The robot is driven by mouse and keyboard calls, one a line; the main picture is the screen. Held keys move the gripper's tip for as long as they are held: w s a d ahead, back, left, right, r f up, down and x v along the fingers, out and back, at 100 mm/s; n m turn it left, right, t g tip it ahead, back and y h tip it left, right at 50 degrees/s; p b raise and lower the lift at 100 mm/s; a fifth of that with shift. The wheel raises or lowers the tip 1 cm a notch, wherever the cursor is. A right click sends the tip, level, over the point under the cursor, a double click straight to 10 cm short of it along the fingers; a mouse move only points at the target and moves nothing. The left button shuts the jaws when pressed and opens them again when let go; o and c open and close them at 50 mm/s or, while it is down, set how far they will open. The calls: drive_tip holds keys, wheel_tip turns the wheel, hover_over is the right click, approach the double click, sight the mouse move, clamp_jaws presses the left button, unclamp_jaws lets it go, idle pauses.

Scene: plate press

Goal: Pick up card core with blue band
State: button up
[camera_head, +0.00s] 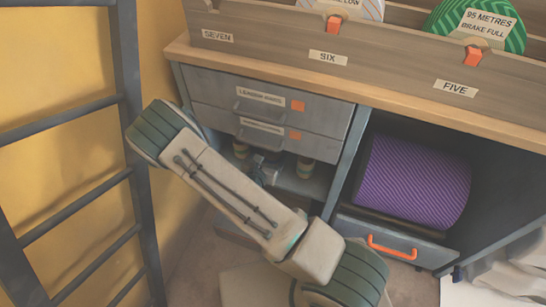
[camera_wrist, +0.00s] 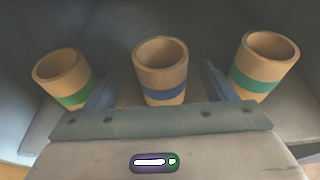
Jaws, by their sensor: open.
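The card core with the blue band (camera_wrist: 161,70) stands upright in the wrist view, a hollow tan tube. It is between the two fingers of my gripper (camera_wrist: 160,84), which is open with a finger on each side. Whether the fingers touch it I cannot tell. A card core with a green band (camera_wrist: 64,78) is to its left and one with a teal band (camera_wrist: 264,66) to its right. In the head view my gripper (camera_head: 264,170) is in the open space under the drawers and the blue-banded core cannot be made out.
Two grey drawers (camera_head: 262,102) are just above my gripper. The cores stand on a shelf (camera_head: 312,187) in the cabinet. A purple roll (camera_head: 413,182) lies in the bay to the right, above a drawer with an orange handle (camera_head: 392,247). A dark ladder (camera_head: 128,110) stands at left.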

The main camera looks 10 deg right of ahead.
drive_tip(key=b+x, duration=0.1)
drive_tip(key=x, duration=0.2)
drive_tip(key=shift+w+d, duration=0.25)
drive_tip(key=c, duration=1.1)
drive_tip(key=shift+o, duration=0.2)
